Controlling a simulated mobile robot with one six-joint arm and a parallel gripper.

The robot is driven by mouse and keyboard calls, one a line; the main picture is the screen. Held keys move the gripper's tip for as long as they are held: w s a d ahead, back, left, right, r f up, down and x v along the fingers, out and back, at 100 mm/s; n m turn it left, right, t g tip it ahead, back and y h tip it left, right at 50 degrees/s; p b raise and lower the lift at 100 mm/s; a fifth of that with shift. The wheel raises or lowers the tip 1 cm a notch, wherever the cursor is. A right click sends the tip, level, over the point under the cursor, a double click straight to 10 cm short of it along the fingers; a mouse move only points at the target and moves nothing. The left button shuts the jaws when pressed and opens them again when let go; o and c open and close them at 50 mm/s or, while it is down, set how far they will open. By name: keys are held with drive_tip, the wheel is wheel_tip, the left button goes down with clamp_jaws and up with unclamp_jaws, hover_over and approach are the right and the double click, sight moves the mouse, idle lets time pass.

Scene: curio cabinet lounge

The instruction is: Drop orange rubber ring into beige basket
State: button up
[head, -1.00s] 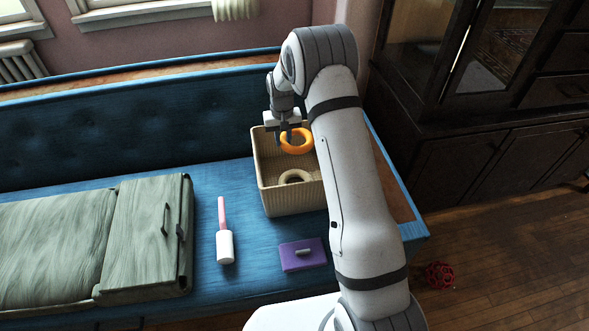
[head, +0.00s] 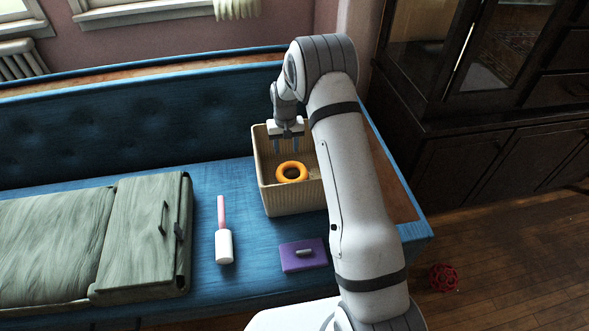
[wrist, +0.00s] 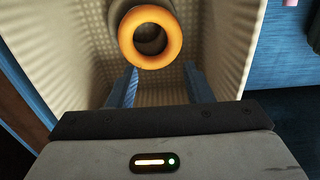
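The orange rubber ring (head: 291,172) lies inside the beige basket (head: 292,203), which stands on the blue bench seat. In the wrist view the ring (wrist: 170,57) is beyond my fingers, apart from them, within the basket's ribbed walls (wrist: 235,40). My gripper (head: 287,149) is open and empty, over the back part of the basket, pointing down. In the wrist view its two fingers (wrist: 160,87) are spread wide. Something darker shows through the ring's hole. My arm hides the basket's right side in the head view.
A green case (head: 140,235) is at left. A red ball-like object (head: 443,278) is on the floor. A dark cabinet stands at right.

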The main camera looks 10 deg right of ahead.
drive_tip(key=shift+r, duration=0.1)
wheel_tip(320, 180, up, 8)
drive_tip(key=shift+p, duration=0.4)
drive_tip(key=shift+f, duration=0.2)
